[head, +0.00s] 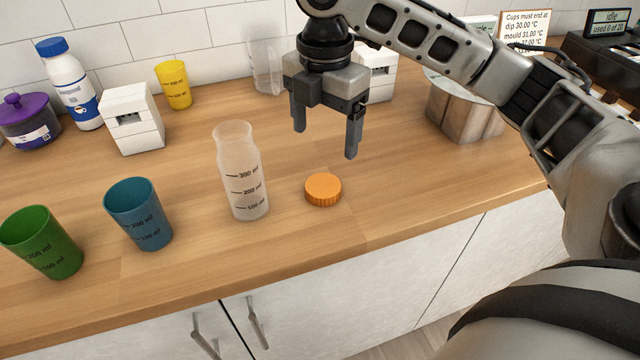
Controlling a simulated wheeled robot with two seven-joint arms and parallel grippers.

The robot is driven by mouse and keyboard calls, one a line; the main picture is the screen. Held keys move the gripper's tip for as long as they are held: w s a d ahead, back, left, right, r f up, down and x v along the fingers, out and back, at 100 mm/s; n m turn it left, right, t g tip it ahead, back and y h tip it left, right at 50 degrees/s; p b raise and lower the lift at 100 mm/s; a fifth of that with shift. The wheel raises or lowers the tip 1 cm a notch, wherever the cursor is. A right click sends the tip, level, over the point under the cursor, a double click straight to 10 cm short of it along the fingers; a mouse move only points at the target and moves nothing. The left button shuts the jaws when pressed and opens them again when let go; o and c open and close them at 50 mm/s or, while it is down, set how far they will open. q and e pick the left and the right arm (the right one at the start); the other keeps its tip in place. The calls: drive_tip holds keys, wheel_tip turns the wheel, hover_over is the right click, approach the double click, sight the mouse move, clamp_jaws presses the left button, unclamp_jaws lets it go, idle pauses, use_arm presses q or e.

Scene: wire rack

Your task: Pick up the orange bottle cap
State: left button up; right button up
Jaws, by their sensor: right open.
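The orange bottle cap (323,189) lies flat on the wooden counter, just right of a clear graduated bottle (241,172) that stands upright without a cap. My right gripper (325,145) points down above the counter, behind and above the cap in the picture. Its two fingers are apart, with nothing between them. It does not touch the cap. My left gripper is not in view.
The wooden counter (420,180) is clear right of the cap. A blue cup (138,214) and a green cup (41,242) stand at left.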

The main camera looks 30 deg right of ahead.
sight(322, 186)
wheel_tip(322, 186, down, 12)
drive_tip(key=shift+w+a+r, duration=0.1)
drive_tip(key=shift+w+r, duration=0.05)
drive_tip(key=shift+r, duration=0.1)
drive_tip(key=c, duration=1.1)
